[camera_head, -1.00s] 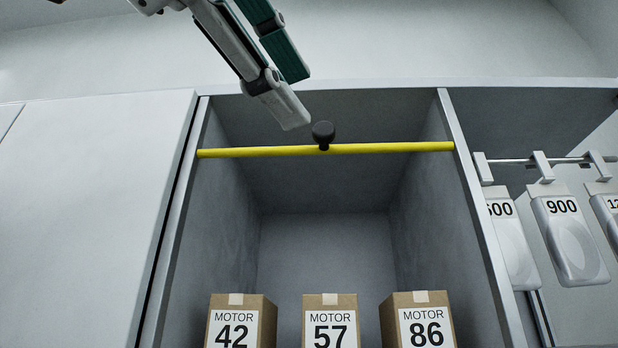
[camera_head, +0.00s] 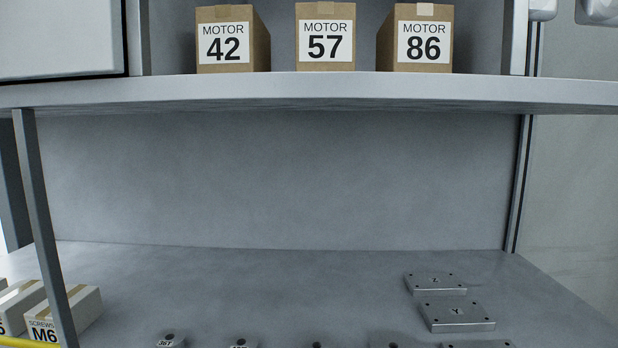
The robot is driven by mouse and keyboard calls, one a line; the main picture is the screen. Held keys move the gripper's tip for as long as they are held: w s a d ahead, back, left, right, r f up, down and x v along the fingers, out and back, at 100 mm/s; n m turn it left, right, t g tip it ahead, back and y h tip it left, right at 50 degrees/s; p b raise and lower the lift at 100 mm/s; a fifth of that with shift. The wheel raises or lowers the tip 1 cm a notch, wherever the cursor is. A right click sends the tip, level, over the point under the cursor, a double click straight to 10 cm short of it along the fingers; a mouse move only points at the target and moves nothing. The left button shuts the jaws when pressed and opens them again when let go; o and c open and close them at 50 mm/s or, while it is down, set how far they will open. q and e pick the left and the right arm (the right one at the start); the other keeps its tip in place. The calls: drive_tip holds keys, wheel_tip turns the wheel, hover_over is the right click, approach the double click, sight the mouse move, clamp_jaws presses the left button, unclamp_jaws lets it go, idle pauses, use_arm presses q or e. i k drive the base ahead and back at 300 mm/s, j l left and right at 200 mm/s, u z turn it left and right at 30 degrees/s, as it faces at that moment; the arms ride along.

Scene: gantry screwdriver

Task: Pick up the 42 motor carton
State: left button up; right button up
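The 42 motor carton (camera_head: 261,42) is a brown box with a white label reading MOTOR 42. It stands upright on the raised shelf (camera_head: 330,92), the leftmost of three cartons, near the top of the head view. The 57 motor carton (camera_head: 325,66) stands to its right with a gap between them. The 86 motor carton (camera_head: 385,42) stands farther right. Neither of my grippers shows in the view now.
Below the shelf is a worktop (camera_head: 250,280). A white M6 screws box (camera_head: 84,308) sits at the lower left behind a grey post (camera_head: 42,220). The worktop's middle is clear.

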sight(230, 39)
drive_tip(key=k+j, duration=0.3)
drive_tip(key=k, duration=0.15)
drive_tip(key=k+j, duration=0.25)
drive_tip(key=k, duration=0.2)
drive_tip(key=k+j, duration=0.3)
drive_tip(key=k, duration=0.2)
